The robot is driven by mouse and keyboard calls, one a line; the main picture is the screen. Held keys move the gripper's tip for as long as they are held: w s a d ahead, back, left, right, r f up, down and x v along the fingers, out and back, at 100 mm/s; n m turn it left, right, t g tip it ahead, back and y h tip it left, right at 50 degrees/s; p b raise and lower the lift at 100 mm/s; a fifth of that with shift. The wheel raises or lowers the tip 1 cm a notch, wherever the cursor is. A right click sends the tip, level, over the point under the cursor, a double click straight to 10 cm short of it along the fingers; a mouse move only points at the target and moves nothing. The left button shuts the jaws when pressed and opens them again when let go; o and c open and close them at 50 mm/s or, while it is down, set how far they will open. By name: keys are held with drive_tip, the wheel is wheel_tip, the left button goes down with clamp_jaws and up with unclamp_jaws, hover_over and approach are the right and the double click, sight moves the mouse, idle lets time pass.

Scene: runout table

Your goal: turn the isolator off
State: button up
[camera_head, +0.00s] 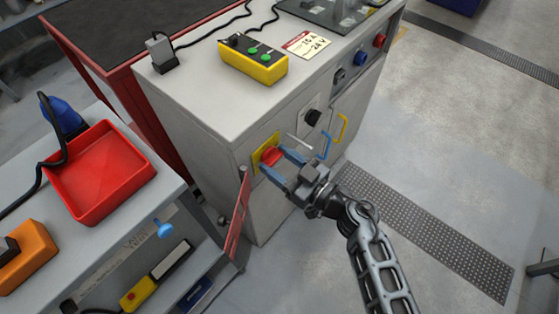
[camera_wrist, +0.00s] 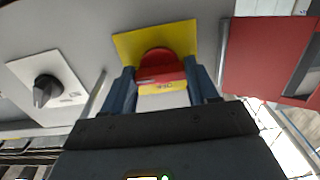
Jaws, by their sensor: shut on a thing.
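The isolator is a red rotary handle (camera_head: 271,156) on a yellow plate (camera_head: 258,161), on the front face of the grey cabinet. In the wrist view the red handle (camera_wrist: 160,66) shows its rounded top between my fingers, in front of the yellow plate (camera_wrist: 128,46). My gripper (camera_head: 271,163) reaches in from the lower right with its blue fingers on either side of the handle, shut on it. A yellow label lies just below the red part. The handle's exact setting is hard to read.
A black knob on a white plate (camera_wrist: 46,90) is beside the isolator. A red panel (camera_head: 238,218) stands out left of the isolator. Open floor lies to the right.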

drive_tip(key=shift+n, duration=0.4)
drive_tip(key=shift+c, duration=0.3)
drive_tip(key=n+p, duration=0.1)
drive_tip(key=n, duration=0.2)
drive_tip(key=n+b, duration=0.1)
drive_tip(key=n, duration=1.2)
drive_tip(key=shift+f+n, duration=0.1)
drive_tip(key=shift+n, duration=0.3)
drive_tip(key=o, duration=1.1)
drive_tip(key=shift+c, duration=0.2)
